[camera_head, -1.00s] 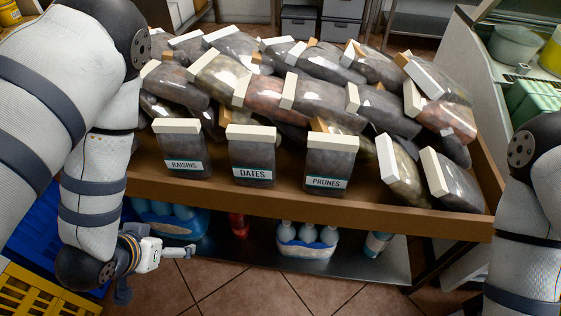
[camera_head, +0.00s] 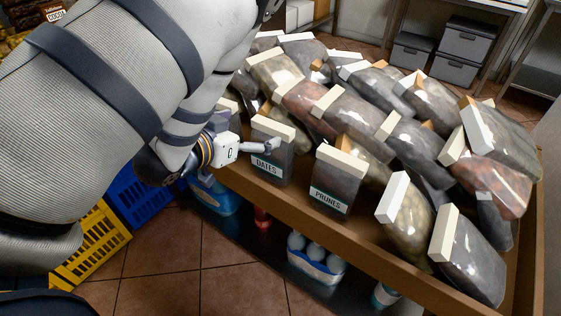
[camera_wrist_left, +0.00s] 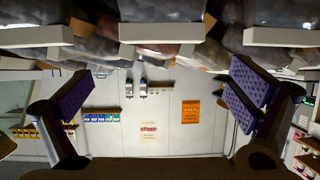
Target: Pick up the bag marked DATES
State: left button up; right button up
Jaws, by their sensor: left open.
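The bag marked DATES (camera_head: 271,163) stands upright at the front of the wooden display, with a cream top strip and a dark label. My left gripper (camera_head: 262,146) is at its front left, one pale finger crossing in front of the bag just above the label. In the left wrist view the gripper (camera_wrist_left: 162,92) is open, its two purple-padded fingers wide apart with nothing held between them. A cream-topped bag (camera_wrist_left: 160,32) shows centrally above the gap; its label is not readable there. My right gripper is not in view.
The bag marked PRUNES (camera_head: 337,183) stands close to the right of DATES. More bags (camera_head: 350,115) are heaped behind. The front wooden edge (camera_head: 300,215) runs below, above a lower shelf with bottles (camera_head: 315,260). A yellow crate (camera_head: 90,245) and blue crate (camera_head: 140,200) are at left.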

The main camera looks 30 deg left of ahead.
aim_at(271, 125)
pick_arm(q)
jog(key=x, duration=0.3)
jog(key=f+b+x, duration=0.1)
jog(key=x, duration=0.5)
jog(key=shift+s+a+f, duration=0.1)
jog(key=shift+a+f, duration=0.05)
jog(key=shift+f, duration=0.05)
jog(key=shift+w, duration=0.4)
jog(key=shift+r, duration=0.1)
jog(key=c, duration=1.6)
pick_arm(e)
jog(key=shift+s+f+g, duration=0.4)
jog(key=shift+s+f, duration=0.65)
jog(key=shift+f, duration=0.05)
